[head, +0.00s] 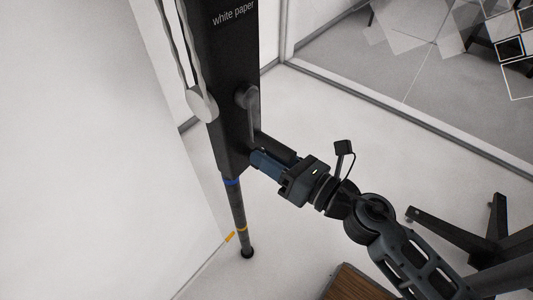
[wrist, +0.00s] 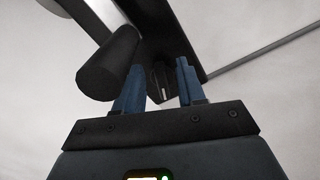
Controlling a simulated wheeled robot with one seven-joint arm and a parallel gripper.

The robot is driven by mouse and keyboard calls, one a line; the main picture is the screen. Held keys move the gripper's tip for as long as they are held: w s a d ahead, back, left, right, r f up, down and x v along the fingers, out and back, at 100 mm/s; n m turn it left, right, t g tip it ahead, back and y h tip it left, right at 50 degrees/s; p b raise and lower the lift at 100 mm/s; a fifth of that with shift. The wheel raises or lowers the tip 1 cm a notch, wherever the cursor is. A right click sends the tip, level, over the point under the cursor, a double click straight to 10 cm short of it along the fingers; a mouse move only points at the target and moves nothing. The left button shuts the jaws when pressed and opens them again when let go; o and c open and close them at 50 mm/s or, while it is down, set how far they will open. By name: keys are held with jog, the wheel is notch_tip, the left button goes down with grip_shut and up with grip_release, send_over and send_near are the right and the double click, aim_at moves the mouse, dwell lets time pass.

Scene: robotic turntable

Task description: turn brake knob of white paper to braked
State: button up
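The black upright unit labelled "white paper" (head: 226,70) stands left of centre in the head view. In the wrist view, a dark round knob with a short white mark (wrist: 165,82) sits on its underside or face, between and beyond my fingertips. The mark looks nearly upright in that view. My gripper (head: 262,152) is by the lower right side of the unit; its blue fingers (wrist: 160,75) are apart with nothing clearly held. I cannot tell whether they touch the knob. In the head view the knob is hidden by the unit and my gripper.
A grey crank lever (head: 248,100) hangs on the unit just above my gripper; a dark cylinder, probably its handle (wrist: 108,65), is close to the left finger. A dark pole with blue and orange bands (head: 238,205) runs to the floor. Glass partition at right.

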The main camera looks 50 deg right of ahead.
jog(key=s+b, duration=0.3)
jog(key=s, duration=0.3)
jog(key=shift+s, duration=0.4)
